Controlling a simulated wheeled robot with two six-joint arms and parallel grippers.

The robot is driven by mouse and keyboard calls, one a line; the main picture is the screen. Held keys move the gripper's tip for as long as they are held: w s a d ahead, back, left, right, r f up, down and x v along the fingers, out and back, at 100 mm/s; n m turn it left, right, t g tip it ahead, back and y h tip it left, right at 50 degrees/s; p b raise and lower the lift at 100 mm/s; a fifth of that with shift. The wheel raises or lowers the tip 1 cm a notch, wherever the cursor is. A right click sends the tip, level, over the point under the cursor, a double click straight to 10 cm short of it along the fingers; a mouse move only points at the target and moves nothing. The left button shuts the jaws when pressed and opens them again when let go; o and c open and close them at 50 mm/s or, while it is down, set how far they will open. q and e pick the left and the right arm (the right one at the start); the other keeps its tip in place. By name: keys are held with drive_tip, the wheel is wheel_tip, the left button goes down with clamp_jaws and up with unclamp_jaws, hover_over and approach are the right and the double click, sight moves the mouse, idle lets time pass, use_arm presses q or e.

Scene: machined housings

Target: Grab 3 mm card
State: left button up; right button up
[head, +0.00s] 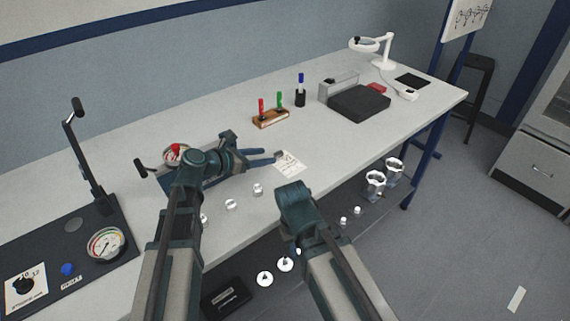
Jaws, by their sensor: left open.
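A small white card (291,166) with dark print lies flat on the grey bench near its front edge, in the middle of the head view. The print is too small to read, so I cannot tell if it says 3 mm. My left gripper (274,157) is open just left of the card, its fingers pointing right toward it. The fingertips are close to the card's left side; I cannot tell whether they touch it. My right arm reaches up from the bottom, and its fingers do not show.
A wooden block (270,119) with red and green pens stands behind the card. A dark box (360,103) and white lamp (385,60) are farther right. A gauge panel (75,240) is at left. Several small metal parts lie near the front edge. Housings (375,184) sit on the lower shelf.

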sight(277, 153)
use_arm(q)
drive_tip(key=shift+b+x, duration=0.85)
drive_tip(key=shift+x, duration=1.85)
drive_tip(key=shift+r, duration=0.25)
clamp_jaws()
